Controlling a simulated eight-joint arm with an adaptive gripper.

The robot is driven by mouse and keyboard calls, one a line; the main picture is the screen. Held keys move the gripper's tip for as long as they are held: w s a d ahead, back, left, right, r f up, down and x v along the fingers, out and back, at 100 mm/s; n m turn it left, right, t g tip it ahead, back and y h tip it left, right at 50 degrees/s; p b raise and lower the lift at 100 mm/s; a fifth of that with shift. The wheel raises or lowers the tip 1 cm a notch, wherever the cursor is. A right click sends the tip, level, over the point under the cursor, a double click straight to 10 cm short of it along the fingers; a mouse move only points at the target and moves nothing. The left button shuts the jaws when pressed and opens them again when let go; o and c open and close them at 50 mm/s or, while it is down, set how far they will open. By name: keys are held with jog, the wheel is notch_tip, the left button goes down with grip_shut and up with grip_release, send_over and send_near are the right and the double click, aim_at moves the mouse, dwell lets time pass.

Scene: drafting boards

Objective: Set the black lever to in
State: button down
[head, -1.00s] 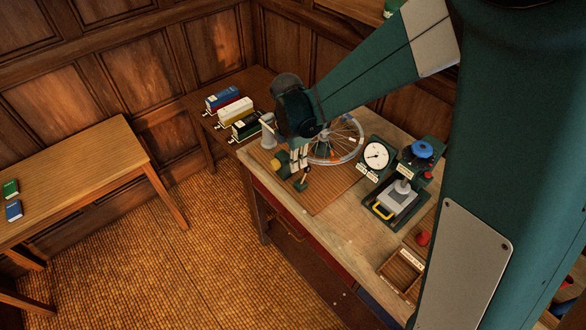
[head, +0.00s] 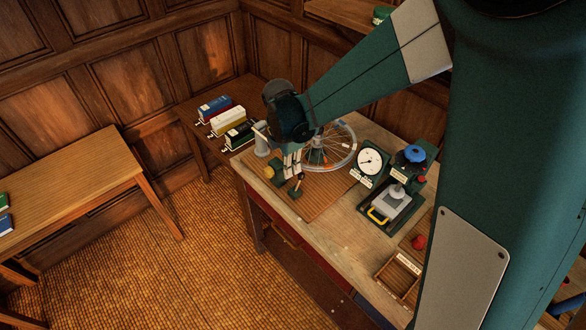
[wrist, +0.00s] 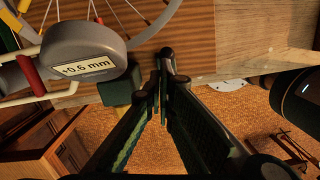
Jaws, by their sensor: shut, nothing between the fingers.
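The black lever (head: 299,180) is a short dark rod on a small green base (head: 294,192), near the front edge of the wooden mat by the spoked wheel. In the wrist view, a rod with a round black knob (wrist: 167,53) appears just past my fingertips, with a green block (wrist: 119,92) to its left. My gripper (head: 290,174) is shut and empty, low beside the lever. Its fingers also show in the wrist view (wrist: 160,97), close to the rod; I cannot tell whether they touch it. The lower rod is partly hidden by the fingers.
The spoked wheel (head: 329,147) stands close behind my gripper. A grey gauge head (wrist: 85,55) reading +0.6 mm hangs left of my fingers. A white dial (head: 370,161) and a blue-knobbed press (head: 414,153) stand to the right. Open floor lies before the bench.

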notch_tip(320, 180, up, 11)
jog(key=w, duration=0.1)
jog(key=shift+w, duration=0.35)
dwell(0.3)
jog(key=shift+d, duration=0.1)
jog(key=shift+r, duration=0.1)
dwell(0.3)
jog(key=s+d+r+m+t+y+b, duration=0.1)
jog(key=s+d+r+m+t+b, duration=0.15)
jog(key=s+d+m, duration=0.45)
jog(key=s+d+r+m+t+b, duration=0.1)
jog(key=s+d+r+m, duration=0.2)
jog(key=d+m, duration=0.35)
jog(key=s+d+f+m+t+b, duration=0.3)
jog(key=s+d+m, duration=0.8)
jog(key=s+d, duration=0.1)
jog(key=shift+s+d+f+b, duration=0.15)
jog(key=shift+s+f+b, duration=0.15)
jog(key=shift+s, duration=0.05)
